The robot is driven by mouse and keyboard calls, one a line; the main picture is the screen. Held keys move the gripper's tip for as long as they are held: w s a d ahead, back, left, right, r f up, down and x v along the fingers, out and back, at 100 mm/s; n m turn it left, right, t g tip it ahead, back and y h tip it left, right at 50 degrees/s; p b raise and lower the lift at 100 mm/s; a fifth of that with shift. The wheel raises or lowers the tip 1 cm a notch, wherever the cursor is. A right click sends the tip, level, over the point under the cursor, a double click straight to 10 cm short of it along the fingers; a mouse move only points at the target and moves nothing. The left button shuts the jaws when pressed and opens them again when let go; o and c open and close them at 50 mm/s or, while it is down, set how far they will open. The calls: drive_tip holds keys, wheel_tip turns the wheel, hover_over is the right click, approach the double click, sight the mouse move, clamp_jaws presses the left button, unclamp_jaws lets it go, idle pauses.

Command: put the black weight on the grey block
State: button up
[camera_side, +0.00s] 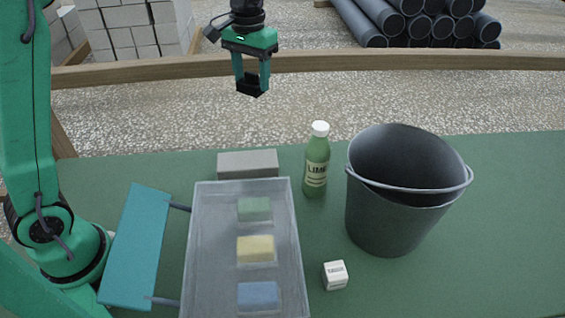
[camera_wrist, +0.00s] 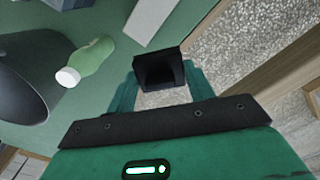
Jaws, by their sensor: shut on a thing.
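My gripper (camera_side: 252,88) is shut on the black weight (camera_side: 251,84) and holds it high in the air, above and behind the grey block. The weight also shows between the fingers in the wrist view (camera_wrist: 160,70). The grey block (camera_side: 248,164) lies on the green table behind the clear bin, with its top face bare. A pale grey block, likely the same one, shows at the top of the wrist view (camera_wrist: 150,20), apart from the weight.
A clear bin (camera_side: 196,235) holds green, yellow and blue blocks. A green bottle with a white cap (camera_side: 317,165) stands right of the grey block. A dark bucket (camera_side: 385,225) is farther right. A small white cube (camera_side: 335,275) lies near the bin. A teal panel (camera_side: 135,245) is left.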

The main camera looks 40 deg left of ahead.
drive_tip(key=s+d+f+n, duration=0.5)
drive_tip(key=s+d+n, duration=0.2)
drive_tip(key=s+d, duration=0.4)
drive_tip(key=shift+s+n, duration=0.3)
drive_tip(key=shift+s, duration=0.25)
drive_tip(key=shift+f, duration=0.15)
hover_over(247, 159)
wheel_tip(247, 159, down, 7)
drive_tip(key=shift+r, duration=0.1)
drive_tip(key=shift+f, duration=2.1)
drive_tip(key=shift+f, duration=0.15)
drive_tip(key=o, duration=1.3)
drive_tip(key=shift+s, duration=0.1)
drive_tip(key=shift+c, duration=0.2)
